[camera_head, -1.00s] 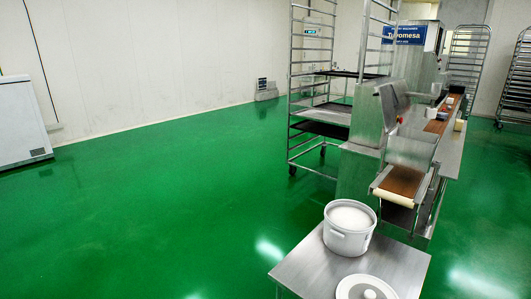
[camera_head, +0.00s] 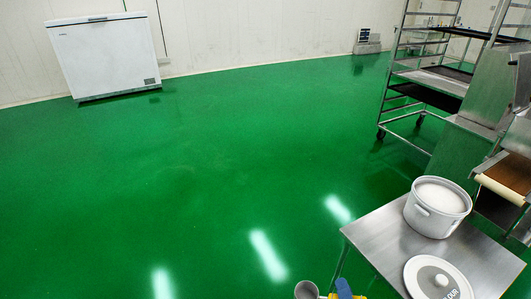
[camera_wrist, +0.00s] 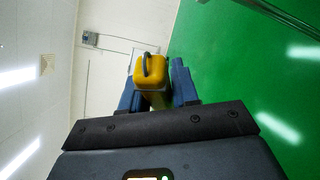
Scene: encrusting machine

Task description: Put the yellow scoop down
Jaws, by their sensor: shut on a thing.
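The yellow scoop (camera_wrist: 151,72) is in the wrist view, between the two blue fingers of my gripper (camera_wrist: 158,92), which is shut on it. In the head view my gripper (camera_head: 343,290) shows only as a bit of blue at the bottom edge, left of the steel table. Most of the scoop and gripper is cut off there. The scoop is held in the air, apart from the table.
A steel table (camera_head: 384,234) at the lower right bears a white bucket (camera_head: 438,208) of white powder and a round white lid (camera_head: 428,277). A tray rack (camera_head: 424,88) and a conveyor machine (camera_head: 507,178) stand behind. A white chest freezer (camera_head: 105,58) stands far left. The green floor between is clear.

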